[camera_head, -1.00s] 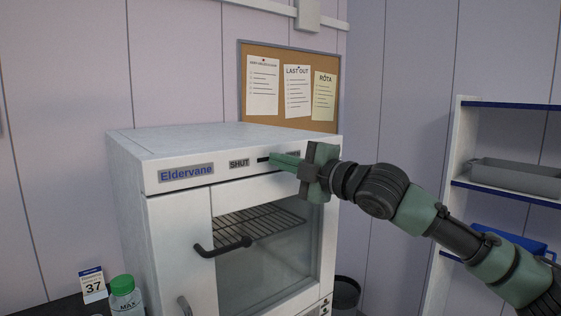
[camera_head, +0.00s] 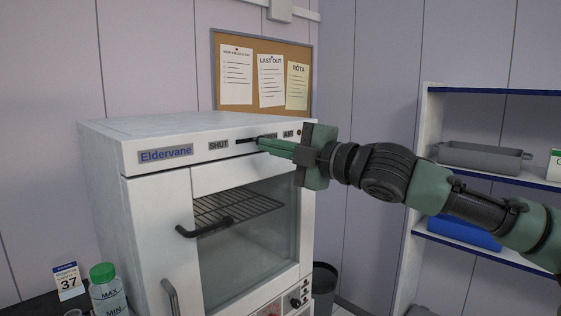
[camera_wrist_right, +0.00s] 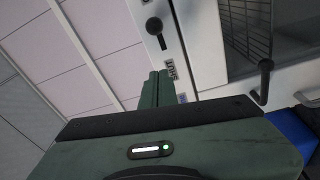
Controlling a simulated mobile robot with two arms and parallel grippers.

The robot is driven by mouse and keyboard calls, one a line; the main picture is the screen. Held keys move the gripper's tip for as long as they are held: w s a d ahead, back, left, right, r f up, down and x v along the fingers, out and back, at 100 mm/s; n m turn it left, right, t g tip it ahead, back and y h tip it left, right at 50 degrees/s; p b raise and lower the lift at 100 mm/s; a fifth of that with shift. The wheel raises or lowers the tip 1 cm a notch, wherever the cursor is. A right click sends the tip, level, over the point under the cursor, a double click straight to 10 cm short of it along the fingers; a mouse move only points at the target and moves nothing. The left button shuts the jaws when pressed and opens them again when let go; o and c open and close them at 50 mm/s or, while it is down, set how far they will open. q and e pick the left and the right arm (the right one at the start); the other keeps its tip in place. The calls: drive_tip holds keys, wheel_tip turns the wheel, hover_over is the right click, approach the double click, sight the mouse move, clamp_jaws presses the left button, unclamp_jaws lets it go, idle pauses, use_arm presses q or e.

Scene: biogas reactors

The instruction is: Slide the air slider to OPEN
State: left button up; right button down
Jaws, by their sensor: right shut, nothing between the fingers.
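The white Eldervane cabinet (camera_head: 150,137) has a front strip with a dark slot (camera_head: 244,141) for the air slider. The SHUT label (camera_head: 218,145) is left of the slot; a label on the right is partly hidden by my fingers. In the right wrist view the slider's dark round knob (camera_wrist_right: 153,25) sits at the slot end away from the SHUT label (camera_wrist_right: 171,68). My right gripper (camera_head: 260,143) is shut and empty, its green fingertips in front of the slot's right end. The fingertips (camera_wrist_right: 157,73) also show in the wrist view, apart from the knob. My left gripper is out of view.
Below the strip are a glass door with a dark handle (camera_head: 205,228) and a wire rack (camera_head: 238,206) inside. A green-capped bottle (camera_head: 108,290) stands at lower left. Shelves (camera_head: 490,175) stand at right, a dark bin (camera_head: 324,280) beside the cabinet.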

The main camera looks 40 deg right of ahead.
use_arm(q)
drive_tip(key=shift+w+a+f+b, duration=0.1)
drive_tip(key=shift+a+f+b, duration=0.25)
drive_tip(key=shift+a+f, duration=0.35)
use_arm(e)
drive_tip(key=shift+v, duration=1.1)
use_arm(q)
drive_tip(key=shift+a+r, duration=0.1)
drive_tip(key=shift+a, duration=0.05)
use_arm(e)
drive_tip(key=shift+a, duration=0.15)
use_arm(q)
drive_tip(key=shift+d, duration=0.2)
